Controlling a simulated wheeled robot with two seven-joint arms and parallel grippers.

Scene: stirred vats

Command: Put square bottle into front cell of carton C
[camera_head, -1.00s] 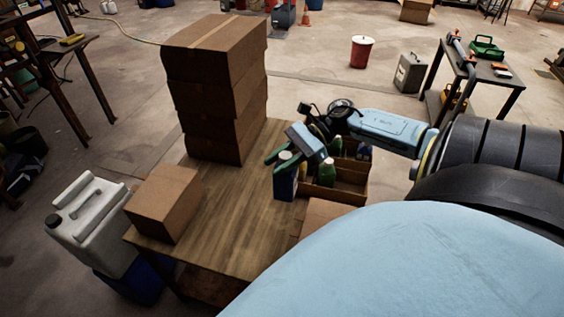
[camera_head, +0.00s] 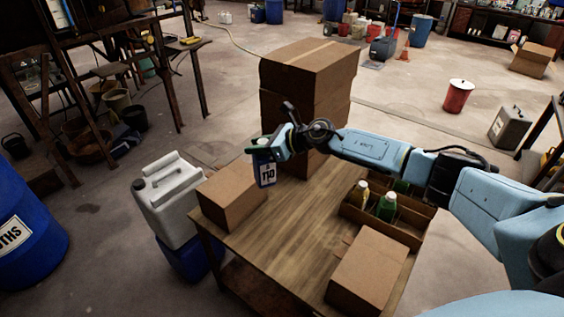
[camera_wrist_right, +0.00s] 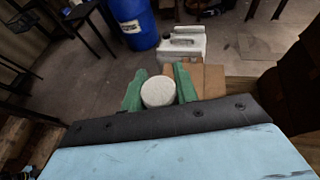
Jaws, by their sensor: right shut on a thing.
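My right gripper (camera_head: 262,148) is shut on a dark blue bottle (camera_head: 265,172) with a white label, held upright in the air near the small closed box. In the right wrist view the bottle's round white cap (camera_wrist_right: 158,92) sits between the green fingers (camera_wrist_right: 158,88). An open, divided carton (camera_head: 410,233) stands at the right of the wooden table, with a green bottle (camera_head: 386,207) and a pale-capped bottle (camera_head: 360,192) in it. Another green top shows behind them. I cannot read a letter on the carton. My left gripper is not in view.
The wooden table (camera_head: 290,225) is clear in the middle. A small closed box (camera_head: 232,197) is at its left, a stack of boxes (camera_head: 305,75) at the back, and another closed box (camera_head: 367,272) in front. A white jerrycan (camera_head: 170,203) stands beyond the left edge.

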